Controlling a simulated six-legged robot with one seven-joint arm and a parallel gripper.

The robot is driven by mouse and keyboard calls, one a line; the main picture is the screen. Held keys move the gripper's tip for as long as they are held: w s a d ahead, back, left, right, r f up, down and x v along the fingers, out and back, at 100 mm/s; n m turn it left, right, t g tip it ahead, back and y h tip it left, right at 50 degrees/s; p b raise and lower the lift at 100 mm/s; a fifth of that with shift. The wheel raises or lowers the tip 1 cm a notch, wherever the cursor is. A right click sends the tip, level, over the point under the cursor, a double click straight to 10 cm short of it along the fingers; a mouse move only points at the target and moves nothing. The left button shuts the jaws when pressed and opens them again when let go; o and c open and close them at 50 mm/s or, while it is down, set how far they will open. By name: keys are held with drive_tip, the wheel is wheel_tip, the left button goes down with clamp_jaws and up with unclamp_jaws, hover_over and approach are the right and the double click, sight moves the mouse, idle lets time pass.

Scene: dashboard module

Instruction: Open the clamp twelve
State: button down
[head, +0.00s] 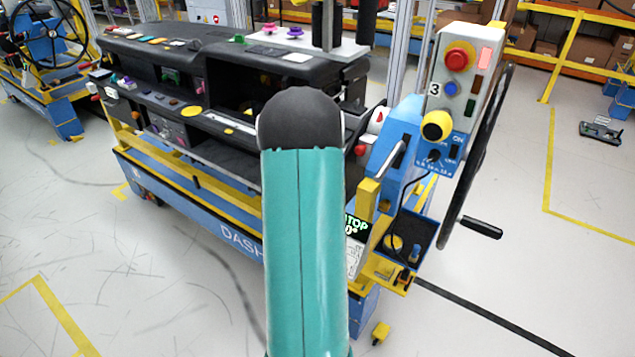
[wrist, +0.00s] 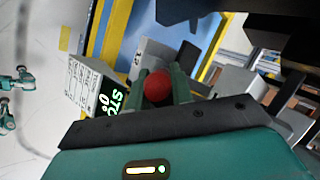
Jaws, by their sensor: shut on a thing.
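In the wrist view, a round red knob (wrist: 158,87) sits between the two green fingers of my gripper (wrist: 160,86), which are closed on it from both sides. I take the knob to be the clamp's handle end. Behind it is a grey plate (wrist: 150,52) with a small dark marking, too small to read surely. The rest of the clamp is hidden behind the fingers and the knob. In the head view my teal arm covers the middle, and my gripper is hidden behind it.
A black dashboard module (head: 130,65) stands on a blue and yellow cart (head: 190,205). Open floor (head: 530,270) lies right of the cart.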

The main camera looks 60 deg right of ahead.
idle(0.3)
drive_tip(key=c, duration=1.2)
unclamp_jaws()
drive_tip(key=shift+c, duration=0.2)
drive_tip(key=v, duration=1.3)
drive_tip(key=shift+r, duration=0.4)
